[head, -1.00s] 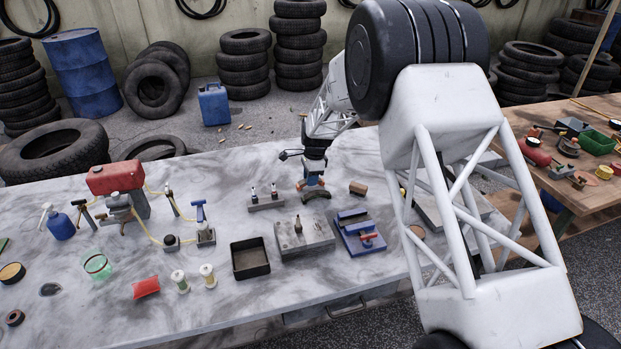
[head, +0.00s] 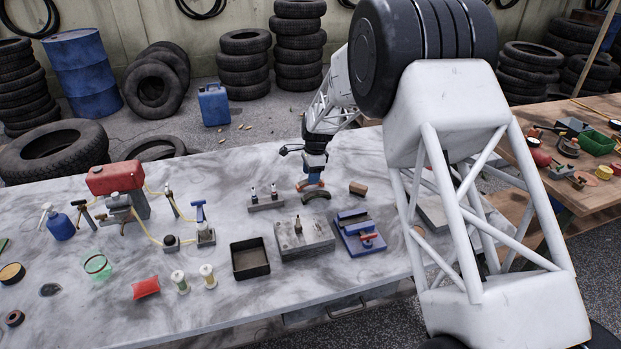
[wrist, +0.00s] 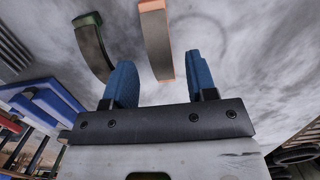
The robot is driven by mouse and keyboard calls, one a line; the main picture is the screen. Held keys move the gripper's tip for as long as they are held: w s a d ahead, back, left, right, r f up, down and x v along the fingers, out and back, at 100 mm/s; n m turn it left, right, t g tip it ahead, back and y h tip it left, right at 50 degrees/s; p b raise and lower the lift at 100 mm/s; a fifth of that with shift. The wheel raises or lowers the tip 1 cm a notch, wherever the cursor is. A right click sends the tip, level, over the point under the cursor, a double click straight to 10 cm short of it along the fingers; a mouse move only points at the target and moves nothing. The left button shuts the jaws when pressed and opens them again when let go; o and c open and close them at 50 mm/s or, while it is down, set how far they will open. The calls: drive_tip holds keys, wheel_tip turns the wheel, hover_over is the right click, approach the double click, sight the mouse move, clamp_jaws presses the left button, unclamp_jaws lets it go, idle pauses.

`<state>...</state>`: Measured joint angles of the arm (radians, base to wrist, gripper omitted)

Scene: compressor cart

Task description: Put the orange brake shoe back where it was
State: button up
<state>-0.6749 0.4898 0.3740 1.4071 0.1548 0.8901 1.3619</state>
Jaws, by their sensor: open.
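The orange-edged brake shoe (head: 310,184) lies on the marble-topped table, just behind a dark curved shoe (head: 317,194). In the wrist view the orange shoe (wrist: 157,45) is a pale curved strip with orange edges, beyond the fingertips and roughly in line with the gap between them. The dark shoe (wrist: 93,45) lies left of it there, apart from it. My gripper (head: 314,170) is above the orange shoe.
A grey block with a post (head: 302,238), a blue vise-like fixture (head: 360,232), a small holder with two bottles (head: 265,199) and a brown block (head: 358,188) stand around the shoes. A black tray (head: 250,260) is nearer the front.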

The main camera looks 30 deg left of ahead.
wheel_tip(320, 180, up, 10)
drive_tip(key=shift+w+d, duration=0.45)
idle(0.6)
drive_tip(key=s+d+r+n+t, duration=0.1)
drive_tip(key=s+d+r, duration=0.3)
drive_tip(key=d+r, duration=0.55)
drive_tip(key=s+d+r+n, duration=0.2)
drive_tip(key=s+d+r, duration=0.2)
drive_tip(key=d, duration=1.1)
drive_tip(key=s+d+r+n+t, duration=0.1)
drive_tip(key=s+d+r, duration=0.5)
drive_tip(key=d, duration=0.7)
drive_tip(key=s+d+r+n+t, duration=0.1)
drive_tip(key=s+d+r+n, duration=0.15)
drive_tip(key=s+d, duration=1.25)
drive_tip(key=s+d+f+n, duration=0.1)
drive_tip(key=s+d+f, duration=0.1)
drive_tip(key=s+d, duration=0.2)
drive_tip(key=s+d+f+n+h, duration=0.1)
drive_tip(key=s+d, duration=0.3)
drive_tip(key=s, duration=0.7)
drive_tip(key=shift+s+d+f+t, duration=0.15)
drive_tip(key=shift+s+f+t, duration=0.15)
drive_tip(key=shift+f, duration=0.45)
